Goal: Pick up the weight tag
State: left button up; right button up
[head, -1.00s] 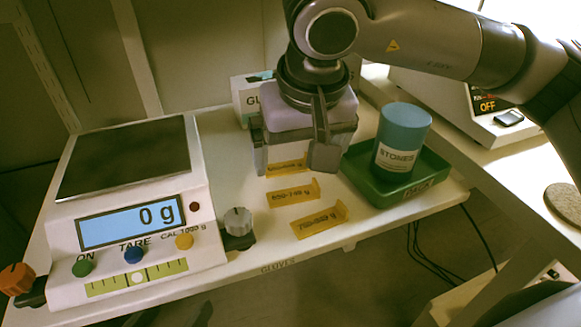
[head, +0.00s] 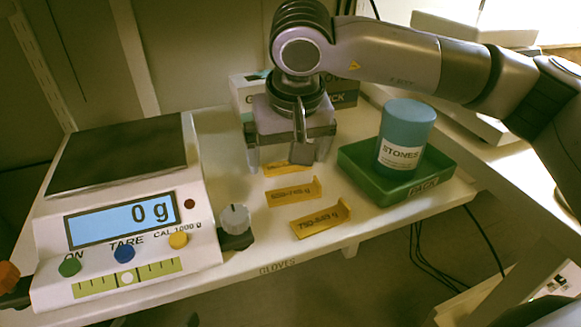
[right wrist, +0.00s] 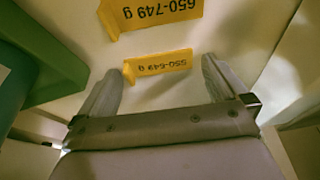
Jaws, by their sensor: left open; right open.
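Three folded yellow weight tags lie in a row on the white shelf. The farthest, the 550-649 g tag (head: 288,169), is partly hidden by my right gripper (head: 287,168). In the right wrist view this tag (right wrist: 158,67) lies between the spread fingertips of the right gripper (right wrist: 160,72), with gaps at both sides. The middle 650-749 g tag (head: 293,192) also shows at the top of the right wrist view (right wrist: 155,12). The nearest, the 750-849 g tag (head: 321,221), is near the shelf's front edge. The right gripper is open and empty. My left gripper is out of view.
A scale (head: 120,210) reading 0 g stands at left, with a grey-topped knob (head: 235,219) beside it. A green tray (head: 429,184) at right holds a blue STONES canister (head: 405,135). A glove box (head: 243,92) stands behind the gripper.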

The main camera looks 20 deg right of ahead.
aim_at(287, 168)
jog(key=c, duration=1.2)
jog(key=shift+r, duration=0.15)
jog(key=shift+r, duration=0.2)
notch_tip(287, 168, up, 4)
jog(key=shift+f+p, duration=0.15)
jog(key=shift+p, duration=1)
pick_arm(q)
jog(key=shift+d+r+n+g+p, duration=0.15)
jog(key=shift+d+n+g+p, duration=0.3)
jog(key=shift+g+p, duration=0.3)
pick_arm(e)
jog(key=shift+s+d+f, duration=0.1)
jog(key=shift+s+f, duration=0.05)
jog(key=shift+s, duration=2.85)
jog(key=shift+s+d+f, duration=0.1)
jog(key=shift+s+f, duration=0.05)
jog(key=shift+s, duration=2.9)
jog(key=shift+s+d+f, duration=0.1)
jog(key=shift+s+f, duration=0.05)
jog(key=shift+s, duration=2.85)
